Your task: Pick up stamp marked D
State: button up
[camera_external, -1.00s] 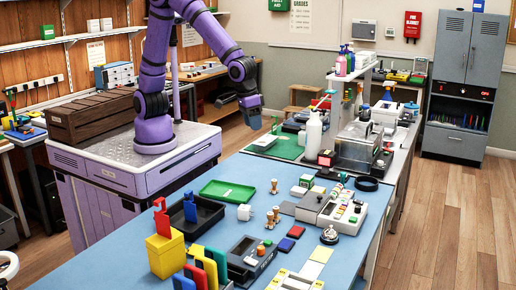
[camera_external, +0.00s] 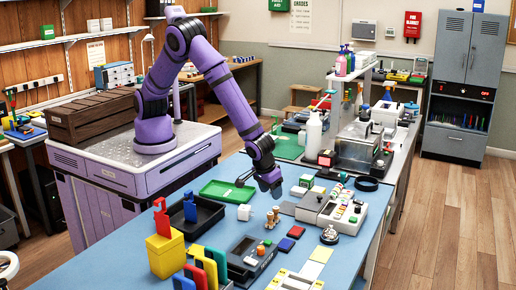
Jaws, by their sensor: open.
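Small wooden-handled stamps (camera_external: 269,220) stand on the blue table (camera_external: 215,225), near a white cube-shaped plug-like item. My gripper (camera_external: 275,193) is open and points down, low over the table beyond the stamps, by the right end of the green tray. The spot where a single wooden-handled stamp stood earlier is now hidden behind my gripper. Nothing is visibly held.
The green tray (camera_external: 213,188) and black tray (camera_external: 178,222) lie to the left. A grey-white device (camera_external: 341,213) and a bell (camera_external: 329,236) stand to the right. A yellow box (camera_external: 165,254) and coloured folders are in front. Red and blue pads lie near the middle.

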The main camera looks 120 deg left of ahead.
aim_at(276, 208)
jog(key=x, duration=0.9)
jog(key=shift+w+d, duration=0.15)
jog(key=shift+w, duration=0.05)
jog(key=c, duration=1)
